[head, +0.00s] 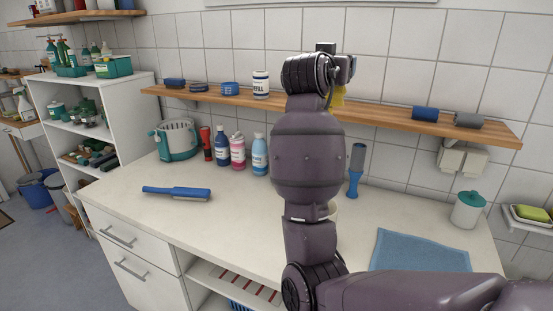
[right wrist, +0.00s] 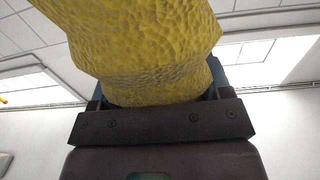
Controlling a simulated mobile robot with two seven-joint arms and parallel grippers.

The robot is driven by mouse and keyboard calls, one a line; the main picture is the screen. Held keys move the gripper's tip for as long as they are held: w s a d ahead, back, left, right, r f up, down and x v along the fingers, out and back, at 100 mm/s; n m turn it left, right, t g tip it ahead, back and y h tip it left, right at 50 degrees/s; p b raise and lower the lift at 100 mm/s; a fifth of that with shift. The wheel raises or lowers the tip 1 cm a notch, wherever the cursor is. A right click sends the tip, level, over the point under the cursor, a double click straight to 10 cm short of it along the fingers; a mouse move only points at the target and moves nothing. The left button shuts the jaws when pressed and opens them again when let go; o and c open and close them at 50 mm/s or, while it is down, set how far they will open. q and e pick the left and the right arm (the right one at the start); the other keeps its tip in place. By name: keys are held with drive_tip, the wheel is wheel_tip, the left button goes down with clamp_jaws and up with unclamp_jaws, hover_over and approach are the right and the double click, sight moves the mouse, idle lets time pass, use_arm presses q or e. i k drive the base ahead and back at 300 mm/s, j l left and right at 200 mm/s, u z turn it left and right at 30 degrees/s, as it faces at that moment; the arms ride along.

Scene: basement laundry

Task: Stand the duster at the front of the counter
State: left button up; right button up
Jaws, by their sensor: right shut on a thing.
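My right gripper (head: 343,68) is raised above the wall shelf's level, mostly hidden behind my own arm. It is shut on a yellow, bumpy-textured thing, which appears to be the duster (head: 339,97); only a small yellow part shows in the head view. In the right wrist view the yellow duster (right wrist: 140,45) fills the upper middle, above the dark gripper bar. Its handle cannot be made out. The pale counter (head: 240,228) lies below, and my arm hides part of its middle. My left gripper is not in view.
A blue brush (head: 178,193) lies on the counter's left. Bottles (head: 237,152) and a grey-green bucket (head: 178,140) stand at the back. An upright blue-handled thing (head: 355,172), a blue cloth (head: 420,252) and a lidded jar (head: 467,210) are right. The front left of the counter is clear.

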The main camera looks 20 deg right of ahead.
sight(229, 219)
drive_tip(key=i+j, duration=0.7)
drive_tip(key=j, duration=0.2)
